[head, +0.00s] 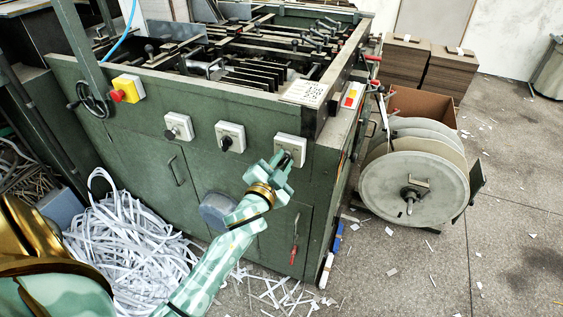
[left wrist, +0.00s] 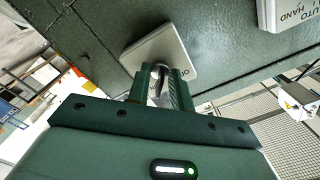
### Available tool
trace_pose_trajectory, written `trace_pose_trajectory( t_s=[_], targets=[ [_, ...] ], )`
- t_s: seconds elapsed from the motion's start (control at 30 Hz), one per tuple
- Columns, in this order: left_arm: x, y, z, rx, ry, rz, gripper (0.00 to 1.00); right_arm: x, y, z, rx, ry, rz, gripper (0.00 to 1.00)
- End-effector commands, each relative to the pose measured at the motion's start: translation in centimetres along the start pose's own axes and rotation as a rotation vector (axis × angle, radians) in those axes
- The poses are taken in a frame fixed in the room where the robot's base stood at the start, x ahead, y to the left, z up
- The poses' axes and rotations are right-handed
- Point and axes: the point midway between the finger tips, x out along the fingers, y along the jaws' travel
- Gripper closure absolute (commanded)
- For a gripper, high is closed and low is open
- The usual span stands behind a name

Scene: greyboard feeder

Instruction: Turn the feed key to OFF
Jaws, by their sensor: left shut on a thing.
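The feed key's switch box (head: 291,144) is the rightmost of three pale boxes on the green machine's front panel. My left gripper (head: 285,160) is at this box, its arm reaching up from the bottom of the head view. In the left wrist view the box's pale plate (left wrist: 160,46) stands behind my fingers. My left gripper (left wrist: 160,80) is shut on the small key (left wrist: 159,92) between its fingers. The fingers partly cover the key and the plate's lettering, so I cannot read which way the key points. My right gripper is not in view.
A black-knobbed switch (head: 230,137) and another switch box (head: 178,127) are to the left. A plate marked AUTO and HAND (left wrist: 288,14) shows in the wrist view. A yellow box with a red button (head: 127,88) is further left. White strips (head: 130,240) pile on the floor.

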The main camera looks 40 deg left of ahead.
Motion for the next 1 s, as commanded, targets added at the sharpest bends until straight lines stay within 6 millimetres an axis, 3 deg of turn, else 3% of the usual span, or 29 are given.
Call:
trace_pose_trajectory(
  t_s=[0.27, 1.0],
  targets=[
    [0.0, -0.2, -0.2, -0.145, -0.002, 0.000, 1.00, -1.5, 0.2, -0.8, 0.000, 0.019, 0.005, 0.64],
    [-0.1, -0.1, -0.3, -0.834, -0.004, 0.001, 1.00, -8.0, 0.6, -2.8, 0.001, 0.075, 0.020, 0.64]
  ],
)
